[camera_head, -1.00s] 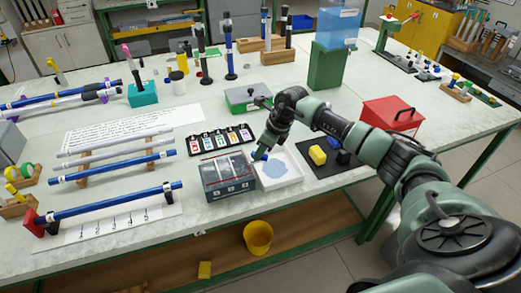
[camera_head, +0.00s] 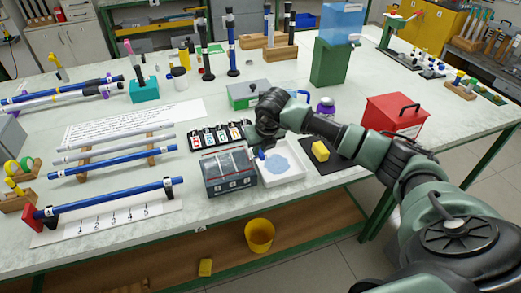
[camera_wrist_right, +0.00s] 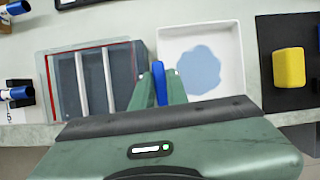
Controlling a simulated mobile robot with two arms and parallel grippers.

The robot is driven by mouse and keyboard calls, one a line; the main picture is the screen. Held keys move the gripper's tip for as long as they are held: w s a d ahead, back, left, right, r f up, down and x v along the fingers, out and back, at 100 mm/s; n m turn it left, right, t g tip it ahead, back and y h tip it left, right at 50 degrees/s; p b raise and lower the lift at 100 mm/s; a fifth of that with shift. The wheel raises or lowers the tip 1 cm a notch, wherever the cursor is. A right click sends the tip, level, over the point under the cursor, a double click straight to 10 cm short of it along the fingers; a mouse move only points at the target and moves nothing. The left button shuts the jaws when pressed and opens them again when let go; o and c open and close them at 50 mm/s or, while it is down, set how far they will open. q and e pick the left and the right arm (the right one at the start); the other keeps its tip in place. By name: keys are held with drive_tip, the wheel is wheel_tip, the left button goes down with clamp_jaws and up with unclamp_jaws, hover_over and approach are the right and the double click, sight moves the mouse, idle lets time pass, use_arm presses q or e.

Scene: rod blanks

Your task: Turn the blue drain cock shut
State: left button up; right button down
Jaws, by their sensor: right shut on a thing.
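The blue drain cock (camera_wrist_right: 159,84) shows between my right gripper's fingers in the right wrist view, beside the grey tank's right wall. My right gripper (camera_wrist_right: 160,88) is shut on it. In the head view only a bit of blue (camera_head: 261,155) shows below my right gripper (camera_head: 259,149). The grey tank (camera_head: 229,187) has a clear top and dividers inside. A white tray (camera_head: 293,178) with a light-blue puddle (camera_head: 278,163) stands against the tank's right side. My left gripper is not in view.
A yellow block (camera_head: 320,151) lies on a black mat (camera_head: 318,168) right of the tray. A red box (camera_head: 392,117) stands right. Rods (camera_head: 110,198) lie left.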

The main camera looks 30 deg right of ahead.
drive_tip(key=shift+m, duration=0.4)
drive_tip(key=c, duration=1.4)
unclamp_jaws()
drive_tip(key=b+v, duration=0.1)
drive_tip(key=v, duration=0.6)
drive_tip(key=shift+a+r+b, duration=0.15)
drive_tip(key=shift+r+b, duration=0.25)
drive_tip(key=shift+r, duration=0.05)
drive_tip(key=shift+a, duration=0.1)
